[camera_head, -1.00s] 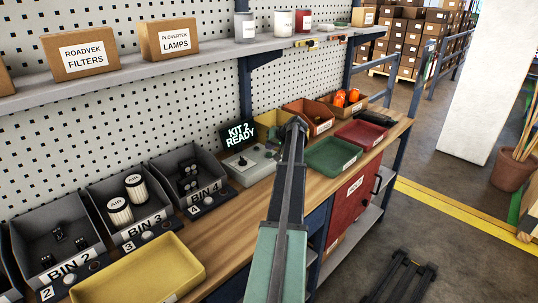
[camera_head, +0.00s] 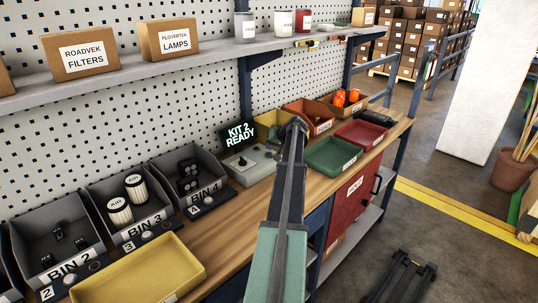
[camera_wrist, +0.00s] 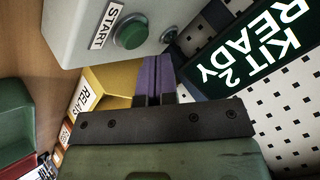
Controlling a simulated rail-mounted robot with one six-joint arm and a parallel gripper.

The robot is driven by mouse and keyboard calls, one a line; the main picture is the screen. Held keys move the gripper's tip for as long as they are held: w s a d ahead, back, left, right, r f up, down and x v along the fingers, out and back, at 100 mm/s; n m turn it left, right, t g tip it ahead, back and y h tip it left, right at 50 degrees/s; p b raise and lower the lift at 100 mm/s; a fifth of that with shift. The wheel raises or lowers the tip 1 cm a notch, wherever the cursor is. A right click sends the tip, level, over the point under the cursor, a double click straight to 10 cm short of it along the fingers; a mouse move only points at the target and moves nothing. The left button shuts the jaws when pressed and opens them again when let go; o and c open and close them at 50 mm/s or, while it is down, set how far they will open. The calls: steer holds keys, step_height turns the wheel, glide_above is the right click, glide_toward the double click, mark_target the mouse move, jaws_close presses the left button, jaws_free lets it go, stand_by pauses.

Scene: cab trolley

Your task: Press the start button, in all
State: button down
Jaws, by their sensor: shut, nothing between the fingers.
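The start button (camera_wrist: 130,34) is a round green cap in the wrist view, beside a white START label (camera_wrist: 105,25) on a pale grey control box (camera_wrist: 75,38). The box also shows in the head view (camera_head: 249,174), just left of the end of my arm. My gripper (camera_wrist: 153,62) has its purple fingers together and empty. In the wrist view the fingertips appear just below the button, with a visible gap in the picture; their depth apart is unclear. The head view does not show the fingertips clearly.
A screen (camera_head: 239,134) reading KIT 2 READY stands behind the box. A yellow bin (camera_wrist: 105,88) lies close by the fingers. Grey part bins (camera_head: 185,180) are to the left, and green (camera_head: 332,155) and red (camera_head: 362,133) trays to the right.

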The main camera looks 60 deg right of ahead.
mark_target(270, 153)
steer(key=shift+f, duration=0.1)
steer(key=shift+f+b, duration=0.3)
steer(key=shift+b, duration=0.1)
steer(key=shift+f+b, duration=0.5)
steer(key=shift+b, duration=0.05)
stand_by(0.5)
steer(key=shift+r+p, duration=0.95)
step_height(270, 153, up, 5)
steer(key=p, duration=0.5)
